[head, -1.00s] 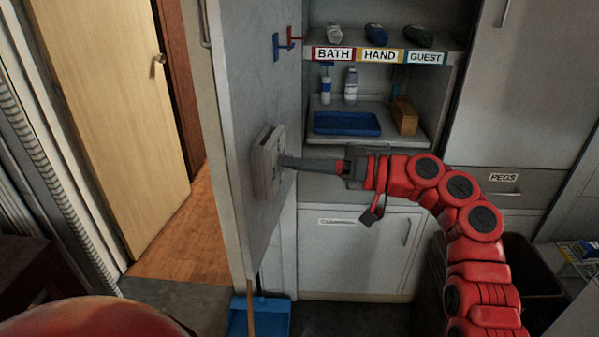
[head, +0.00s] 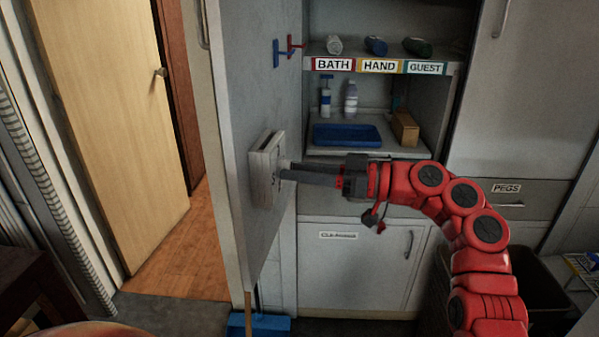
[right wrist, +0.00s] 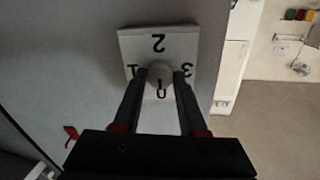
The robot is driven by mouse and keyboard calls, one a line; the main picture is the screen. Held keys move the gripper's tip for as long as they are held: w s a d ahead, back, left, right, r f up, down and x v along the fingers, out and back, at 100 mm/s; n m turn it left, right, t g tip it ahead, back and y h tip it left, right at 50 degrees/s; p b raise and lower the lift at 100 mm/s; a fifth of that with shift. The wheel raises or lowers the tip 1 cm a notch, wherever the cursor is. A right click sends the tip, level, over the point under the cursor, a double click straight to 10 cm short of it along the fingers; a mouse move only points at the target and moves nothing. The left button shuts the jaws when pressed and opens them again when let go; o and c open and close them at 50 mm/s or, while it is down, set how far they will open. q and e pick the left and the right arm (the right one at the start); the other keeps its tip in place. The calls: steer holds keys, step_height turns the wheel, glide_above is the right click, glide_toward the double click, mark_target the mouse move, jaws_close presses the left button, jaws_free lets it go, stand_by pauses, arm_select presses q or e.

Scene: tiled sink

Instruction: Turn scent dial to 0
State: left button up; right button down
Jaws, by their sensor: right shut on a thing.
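A partly hidden 0 is at the bottom. A round pale knob (right wrist: 159,72) sits in the middle, with a dark mark at its lower edge towards the 0. My right gripper (head: 285,170) is shut on the knob, one finger on each side; it also shows in the right wrist view (right wrist: 159,75). My left gripper is out of view.
Blue and red hooks (head: 283,50) stick out from the panel above the dial. Behind it, shelves hold rolled towels, bottles, a blue tray (head: 346,135) and a brown box (head: 404,127). A blue dustpan (head: 262,325) is on the floor below.

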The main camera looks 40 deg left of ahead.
steer(key=shift+f, duration=0.15)
steer(key=shift+c, duration=2.3)
jaws_free()
steer(key=shift+d, duration=0.1)
steer(key=v, duration=1.7)
steer(key=shift+p, duration=0.4)
steer(key=shift+d, duration=0.15)
